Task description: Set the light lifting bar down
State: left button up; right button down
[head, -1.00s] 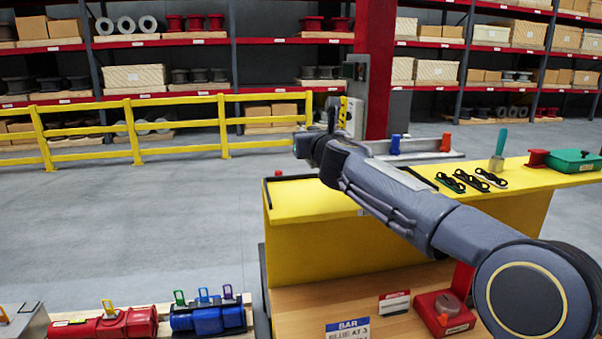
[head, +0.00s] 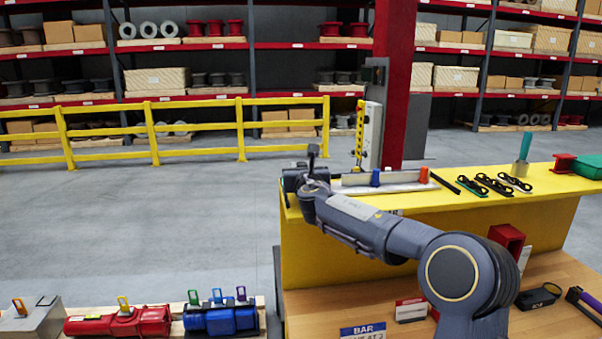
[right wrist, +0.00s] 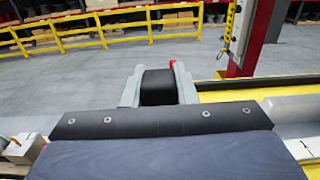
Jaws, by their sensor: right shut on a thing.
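A pale grey lifting bar (head: 400,187) with a blue block and an orange block on it shows just right of my right gripper (head: 300,175) in the head view. It is over the far part of the yellow bench top (head: 470,200); I cannot tell whether it touches. In the right wrist view my right gripper (right wrist: 157,85) is shut on a black grip (right wrist: 157,88). The middle of the bar is hidden. My left gripper is out of view.
A red post (head: 400,90) stands behind the bench. Red (head: 118,322) and blue (head: 220,318) actuators sit at lower left.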

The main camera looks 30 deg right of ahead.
jog(key=shift+s+r, duration=0.1)
jog(key=c, duration=1.2)
grip_release()
jog(key=shift+o, duration=0.2)
jog(key=shift+s+a, duration=0.1)
jog(key=shift+s, duration=0.1)
jog(key=b+v, duration=0.4)
jog(key=v, duration=0.6)
jog(key=shift+s, duration=0.25)
jog(key=shift+s+a, duration=0.2)
jog(key=shift+s, duration=0.35)
